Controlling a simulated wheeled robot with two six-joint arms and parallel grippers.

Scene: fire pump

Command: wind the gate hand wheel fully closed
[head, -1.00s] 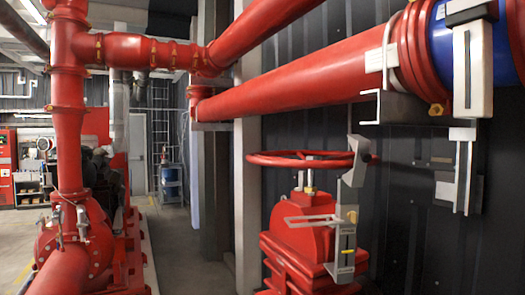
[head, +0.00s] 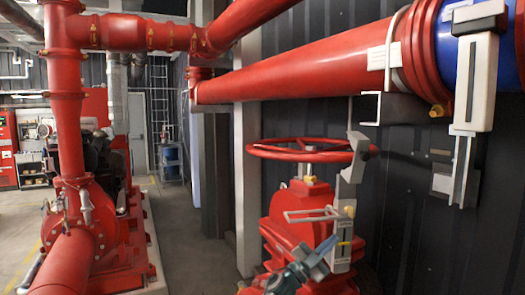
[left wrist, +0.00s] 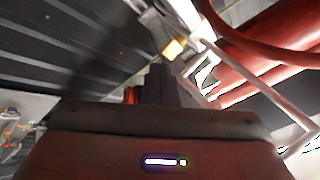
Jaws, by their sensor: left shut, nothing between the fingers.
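The red gate hand wheel (head: 268,153) lies flat on top of the red gate valve (head: 287,238) in the head view. A grey bracket (head: 352,168) stands at its right rim. My left gripper (head: 326,246) is below the wheel, in front of the valve body and near a light metal frame (head: 310,215). In the left wrist view, my dark fingers (left wrist: 160,85) show at the centre, and a red curved rim (left wrist: 240,45) passes at upper right. My right gripper is not in view.
A large red pipe (head: 300,72) runs above the wheel. A grey bracketed device (head: 474,85) hangs from the blue pipe section (head: 455,55) at right. Red pump piping (head: 68,130) stands at left. Open floor (head: 190,255) lies between the pump and the valve.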

